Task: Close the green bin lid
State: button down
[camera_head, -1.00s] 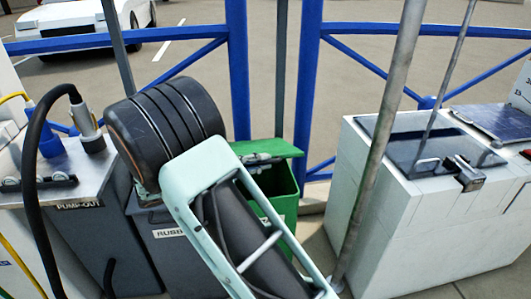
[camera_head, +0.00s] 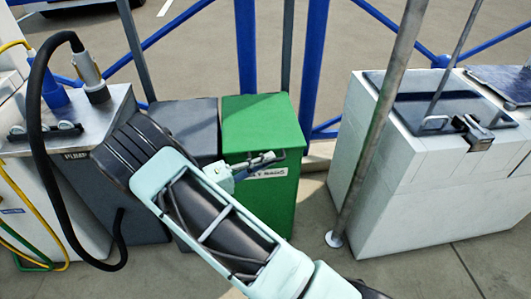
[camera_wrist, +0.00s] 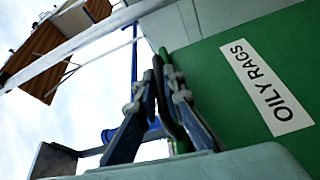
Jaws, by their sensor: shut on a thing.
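The green bin (camera_head: 273,215) stands behind my arm, right of the grey bin. Its green lid (camera_head: 262,120) lies flat over the top, and no opening shows from above. A dark handle sits at the lid's front edge. My gripper (camera_head: 266,158) is at that front edge, above the label on the bin's front. In the wrist view my gripper (camera_wrist: 163,78) is shut on the narrow lid handle (camera_wrist: 168,112), which shows between the two fingers. The green front with its "OILY RAGS" label (camera_wrist: 266,87) fills the right side there. My arm hides the bin's lower left.
A grey bin (camera_head: 190,122) stands close on the left, beside the pump-out cabinet (camera_head: 110,115) with its black hose. A metal pole (camera_head: 378,135) and a white block box (camera_head: 430,190) stand to the right. Blue railing (camera_head: 311,65) runs behind.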

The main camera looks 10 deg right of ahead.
jog(key=shift+f, duration=0.35)
jog(key=shift+f, duration=0.1)
jog(key=c, duration=2)
grip_release()
jog(key=shift+c, duration=0.2)
jog(key=shift+a, duration=0.1)
jog(key=shift+s+a, duration=0.1)
jog(key=shift+a, duration=0.2)
jog(key=v, duration=1.1)
jog(key=shift+s+a, duration=0.1)
